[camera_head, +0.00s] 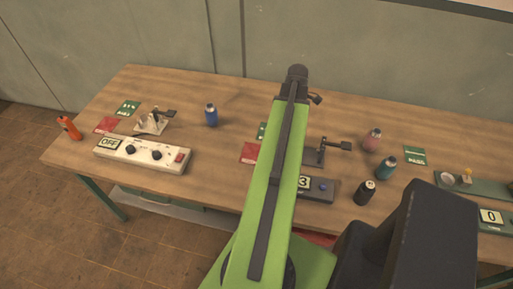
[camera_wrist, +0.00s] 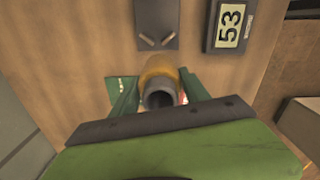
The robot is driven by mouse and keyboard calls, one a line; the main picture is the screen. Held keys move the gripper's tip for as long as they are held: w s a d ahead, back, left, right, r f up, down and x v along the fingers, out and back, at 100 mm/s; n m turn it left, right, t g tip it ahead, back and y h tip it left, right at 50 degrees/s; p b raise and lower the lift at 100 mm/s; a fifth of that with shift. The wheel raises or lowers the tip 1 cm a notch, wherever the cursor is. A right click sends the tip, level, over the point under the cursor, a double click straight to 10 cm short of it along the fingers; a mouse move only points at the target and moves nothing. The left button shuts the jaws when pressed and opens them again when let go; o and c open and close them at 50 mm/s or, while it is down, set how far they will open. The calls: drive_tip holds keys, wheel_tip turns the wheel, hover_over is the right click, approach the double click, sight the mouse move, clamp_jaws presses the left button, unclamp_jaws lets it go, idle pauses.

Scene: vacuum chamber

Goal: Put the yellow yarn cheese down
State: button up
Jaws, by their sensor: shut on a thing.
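The yellow yarn cheese (camera_wrist: 158,66) is in the wrist view, a yellow-orange spool with a dark grey hollow tube end facing the camera. My gripper (camera_wrist: 156,86) is shut on it, with one green finger on each side. Wooden table top shows behind it; I cannot tell whether it touches the table. In the head view my green arm reaches over the table and hides the yellow yarn cheese and the gripper.
The wooden table (camera_head: 235,98) carries a white control box (camera_head: 143,154) reading OFF, an orange spool (camera_head: 69,128), a blue spool (camera_head: 211,115), a pink spool (camera_head: 372,140), a teal spool (camera_head: 386,167) and a black spool (camera_head: 365,193).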

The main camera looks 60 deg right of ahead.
drive_tip(key=r, duration=0.1)
drive_tip(key=w+a+r+n+p, duration=0.2)
drive_tip(key=shift+r, duration=0.25)
drive_tip(key=w+a+f+b, duration=0.1)
drive_tip(key=w+f+b, duration=0.2)
drive_tip(key=f+b, duration=0.1)
drive_tip(key=w+a+f+b, duration=0.2)
drive_tip(key=w+f+b, duration=0.2)
drive_tip(key=w+a+f+b, duration=0.1)
drive_tip(key=w+f+b, duration=0.3)
drive_tip(key=shift+a, duration=0.25)
drive_tip(key=shift+r, duration=0.25)
drive_tip(key=shift+f, duration=0.2)
drive_tip(key=o, duration=1.6)
drive_tip(key=shift+r, duration=0.1)
